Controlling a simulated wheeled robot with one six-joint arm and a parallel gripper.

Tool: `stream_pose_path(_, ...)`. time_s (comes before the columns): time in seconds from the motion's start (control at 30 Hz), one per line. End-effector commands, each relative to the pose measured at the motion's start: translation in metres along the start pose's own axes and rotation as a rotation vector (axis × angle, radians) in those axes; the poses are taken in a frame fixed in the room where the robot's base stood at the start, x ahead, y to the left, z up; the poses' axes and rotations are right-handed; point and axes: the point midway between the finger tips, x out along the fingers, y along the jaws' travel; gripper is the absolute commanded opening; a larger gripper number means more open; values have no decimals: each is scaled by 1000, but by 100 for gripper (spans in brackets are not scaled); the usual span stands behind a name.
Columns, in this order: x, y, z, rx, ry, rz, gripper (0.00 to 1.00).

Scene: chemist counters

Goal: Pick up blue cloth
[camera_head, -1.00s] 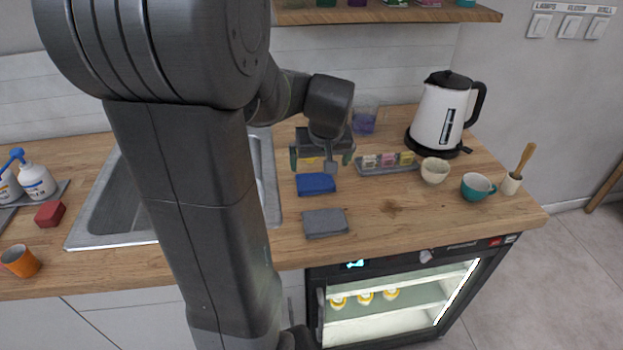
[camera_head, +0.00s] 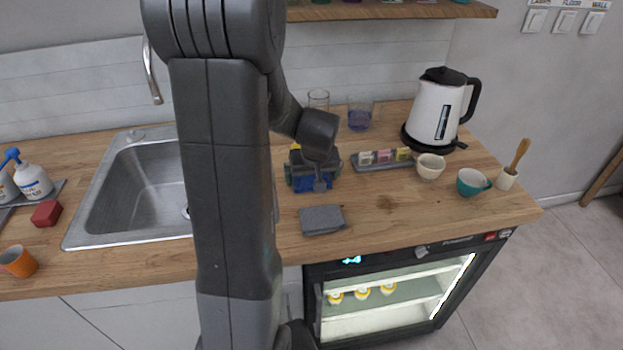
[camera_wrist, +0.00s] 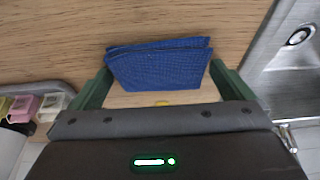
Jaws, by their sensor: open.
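The blue cloth (camera_wrist: 160,64) lies folded on the wooden counter, between the two green fingers of my gripper (camera_wrist: 164,80) in the wrist view. The fingers are open, one near each end of the cloth, and do not clamp it. In the head view my gripper (camera_head: 314,184) is low over the counter, and the blue cloth (camera_head: 318,182) shows only partly behind it. Whether the fingers touch the cloth or counter I cannot tell.
A grey cloth (camera_head: 322,220) lies just in front. A tray of small boxes (camera_head: 385,164), a cream bowl (camera_head: 430,167) and a kettle (camera_head: 438,112) stand to the right. The sink (camera_head: 130,195) is left. Glasses (camera_head: 360,115) stand behind.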

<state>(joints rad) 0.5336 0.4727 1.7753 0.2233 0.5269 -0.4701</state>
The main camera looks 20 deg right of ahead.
Motion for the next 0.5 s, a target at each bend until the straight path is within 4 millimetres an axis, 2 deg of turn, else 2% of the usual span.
stream_pose_path(0.13, 0, 0, 0, 0, 1, 0, 100)
stream_pose_path(0.17, 0, 0, 0, 0, 1, 0, 96)
stream_pose_path(0.3, 0, 0, 0, 0, 0, 0, 70)
stream_pose_path(0.43, 0, 0, 0, 0, 0, 0, 70)
stream_pose_path(0.5, 0, 0, 0, 0, 0, 0, 66)
